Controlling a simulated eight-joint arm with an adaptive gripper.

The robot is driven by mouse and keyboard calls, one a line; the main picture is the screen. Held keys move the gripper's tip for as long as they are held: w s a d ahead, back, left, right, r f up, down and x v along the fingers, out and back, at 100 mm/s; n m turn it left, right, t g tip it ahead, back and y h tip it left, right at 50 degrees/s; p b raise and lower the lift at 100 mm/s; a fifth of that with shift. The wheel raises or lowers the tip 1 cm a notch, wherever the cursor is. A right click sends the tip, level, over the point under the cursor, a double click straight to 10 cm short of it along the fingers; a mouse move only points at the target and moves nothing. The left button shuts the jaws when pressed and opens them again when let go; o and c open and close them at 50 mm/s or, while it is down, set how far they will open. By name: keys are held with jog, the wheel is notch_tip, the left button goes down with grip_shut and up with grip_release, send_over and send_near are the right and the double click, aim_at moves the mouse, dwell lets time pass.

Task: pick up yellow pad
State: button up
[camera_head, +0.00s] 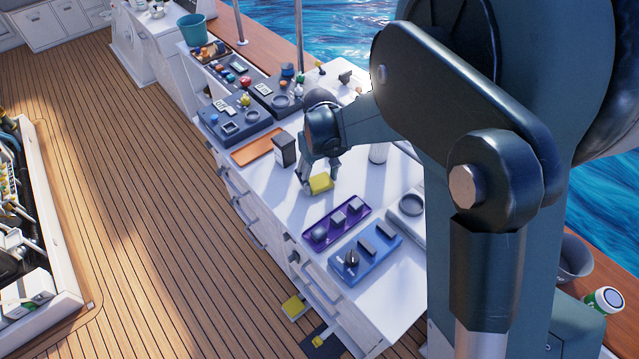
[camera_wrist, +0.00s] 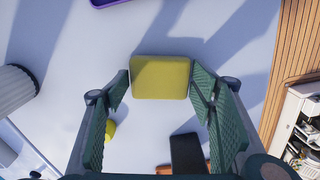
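The yellow pad (camera_head: 320,183) is a small, flat block with rounded corners on the white counter. In the wrist view, the yellow pad (camera_wrist: 160,77) lies centred ahead of my gripper. My gripper (camera_wrist: 160,85) points down with its green-faced fingers spread wide, one tip on each side of the pad, close to its left and right edges. I see no clear grip on it. In the head view, my gripper (camera_head: 317,172) is low over the counter at the pad, and it hides part of the pad's upper side.
A black box (camera_head: 285,150) and an orange tray (camera_head: 258,146) stand left of my gripper. A purple tray (camera_head: 337,221) and a blue tray (camera_head: 365,254) with parts lie nearer. A light cylinder (camera_head: 379,153) stands to the right. Bare counter surrounds the pad.

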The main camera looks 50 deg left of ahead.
aim_at(320, 181)
jog(key=c, duration=0.4)
jog(key=shift+r, duration=0.1)
jog(key=shift+r, duration=4.9)
